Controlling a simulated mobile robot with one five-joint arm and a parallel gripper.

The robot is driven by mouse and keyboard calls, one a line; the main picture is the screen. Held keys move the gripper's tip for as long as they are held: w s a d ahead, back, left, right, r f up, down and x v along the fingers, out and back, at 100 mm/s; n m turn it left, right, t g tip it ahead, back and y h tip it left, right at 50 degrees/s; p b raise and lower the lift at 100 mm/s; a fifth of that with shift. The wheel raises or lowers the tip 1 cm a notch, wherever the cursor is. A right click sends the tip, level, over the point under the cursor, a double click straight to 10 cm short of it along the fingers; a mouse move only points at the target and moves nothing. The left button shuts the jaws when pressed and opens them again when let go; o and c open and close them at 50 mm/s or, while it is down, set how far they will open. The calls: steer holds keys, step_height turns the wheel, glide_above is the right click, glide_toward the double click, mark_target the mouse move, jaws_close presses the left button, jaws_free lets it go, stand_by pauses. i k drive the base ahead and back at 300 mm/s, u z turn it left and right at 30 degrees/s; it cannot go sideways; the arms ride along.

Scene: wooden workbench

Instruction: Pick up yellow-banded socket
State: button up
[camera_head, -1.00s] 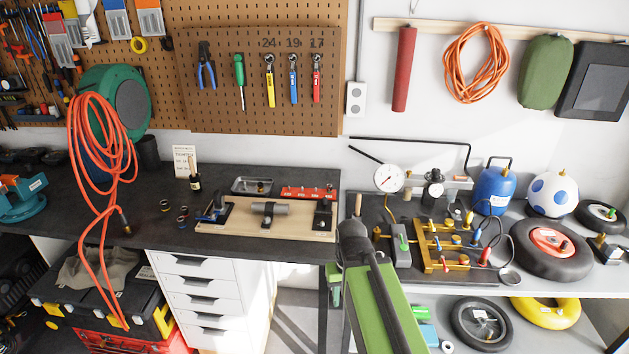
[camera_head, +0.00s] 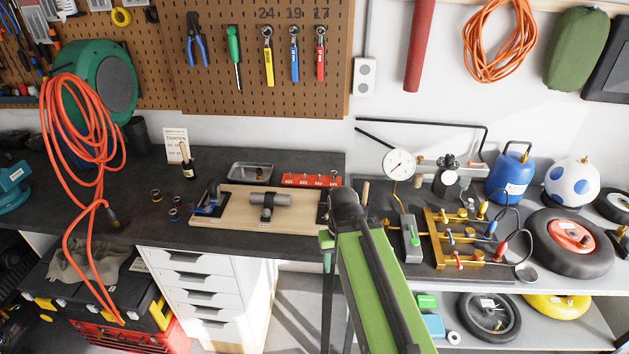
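Three small dark sockets stand close together on the dark bench top, left of the wooden fixture board. The one at the back left (camera_head: 155,195) appears to have the yellow band, though it is small in view. Another socket (camera_head: 178,201) has a reddish band and the front one (camera_head: 174,214) a bluish band. My green arm reaches in from the bottom, right of the board and well away from the sockets.
The wooden board (camera_head: 235,222) with a clamped cylinder lies right of the sockets. A small bottle with a brush (camera_head: 188,172) stands behind them. An orange hose (camera_head: 75,150) hangs at the left. A metal tray (camera_head: 250,172) and red rack (camera_head: 310,181) sit behind the board.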

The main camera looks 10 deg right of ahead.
mark_target(156, 195)
steer(key=k, duration=1.35)
steer(key=u, duration=0.45)
steer(key=i, duration=1.25)
steer(key=u, duration=1.05)
steer(key=i, duration=1.5)
steer(key=u, duration=0.15)
